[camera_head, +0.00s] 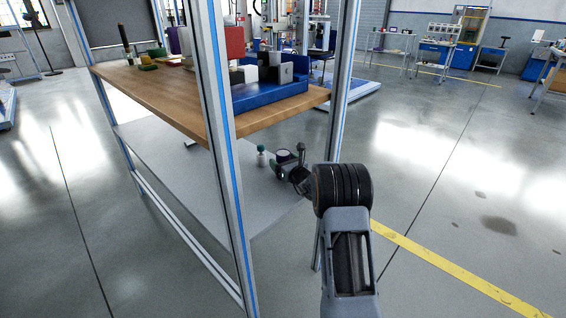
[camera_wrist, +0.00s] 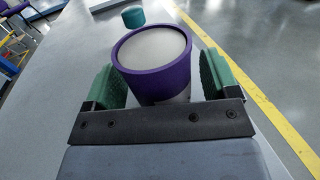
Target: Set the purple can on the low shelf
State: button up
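The purple can (camera_wrist: 152,82), with a pale round top and a purple rim, is between the green pads of my gripper (camera_wrist: 165,80) in the wrist view. A narrow gap shows between the can body and each pad. In the head view the can (camera_head: 284,156) is small, dark-sided and light-topped, at the right part of the grey low shelf (camera_head: 190,180). My gripper (camera_head: 290,164) is open around it, just over the shelf. The shelf also shows in the wrist view (camera_wrist: 50,90). The can's base is hidden, so I cannot tell if it touches the shelf.
A teal-topped object (camera_head: 261,156) stands on the shelf just left of the can; it also shows in the wrist view (camera_wrist: 133,16). The wooden tabletop (camera_head: 165,95) lies above the shelf. A metal post (camera_head: 222,150) stands in front. The shelf's left part is clear.

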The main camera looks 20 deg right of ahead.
jog(key=shift+s+r, duration=0.1)
jog(key=shift+r, duration=0.05)
jog(key=s+p, duration=0.1)
jog(key=s, duration=0.3)
jog(key=s+d+p, duration=0.1)
jog(key=s, duration=0.2)
jog(key=s+d+p, duration=0.1)
jog(key=s, duration=0.3)
jog(key=shift+s, duration=0.35)
